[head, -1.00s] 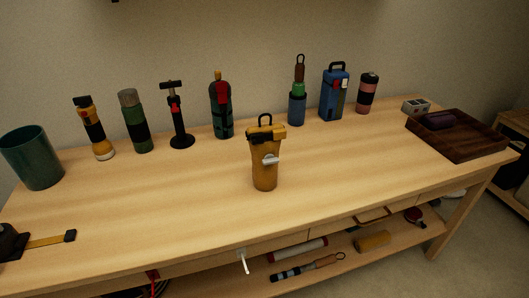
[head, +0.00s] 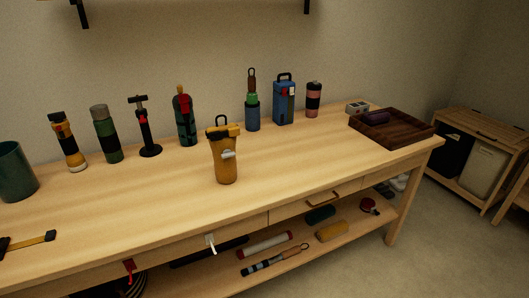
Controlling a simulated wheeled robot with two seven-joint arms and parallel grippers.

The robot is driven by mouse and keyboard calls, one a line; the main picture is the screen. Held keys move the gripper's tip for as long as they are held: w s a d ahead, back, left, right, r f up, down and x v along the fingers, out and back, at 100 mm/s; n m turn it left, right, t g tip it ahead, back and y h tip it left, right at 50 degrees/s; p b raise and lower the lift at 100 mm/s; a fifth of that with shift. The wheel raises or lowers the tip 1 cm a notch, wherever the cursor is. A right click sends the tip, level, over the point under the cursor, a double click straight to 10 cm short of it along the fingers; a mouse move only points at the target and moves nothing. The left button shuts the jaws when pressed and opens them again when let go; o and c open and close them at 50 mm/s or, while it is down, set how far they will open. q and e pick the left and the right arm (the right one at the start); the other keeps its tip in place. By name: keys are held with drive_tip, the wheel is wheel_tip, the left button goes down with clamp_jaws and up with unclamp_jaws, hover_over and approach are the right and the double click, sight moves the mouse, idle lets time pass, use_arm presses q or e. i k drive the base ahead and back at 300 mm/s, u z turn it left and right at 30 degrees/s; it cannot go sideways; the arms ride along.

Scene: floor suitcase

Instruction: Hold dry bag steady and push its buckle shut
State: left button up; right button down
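The dry bag (head: 223,160) is yellow-orange and stands upright near the middle of the wooden workbench. Its top is rolled, with a black loop above it and a dark buckle part (head: 213,134) at the upper left. A pale grey or white piece sticks out on its front. I cannot tell at this size whether the buckle is joined. Neither of my grippers shows in the head view, and nothing touches the bag.
A row of bottles, a flashlight (head: 69,142), a pump (head: 146,128) and a blue box (head: 284,102) stands behind the bag. A dark wooden tray (head: 408,136) is at the right end. A green cup (head: 14,172) stands at the left. The bench (head: 130,222) is clear around the bag.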

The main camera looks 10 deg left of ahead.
sight(214, 136)
drive_tip(key=z, duration=0.85)
drive_tip(key=i, duration=1.05)
drive_tip(key=u, duration=1.1)
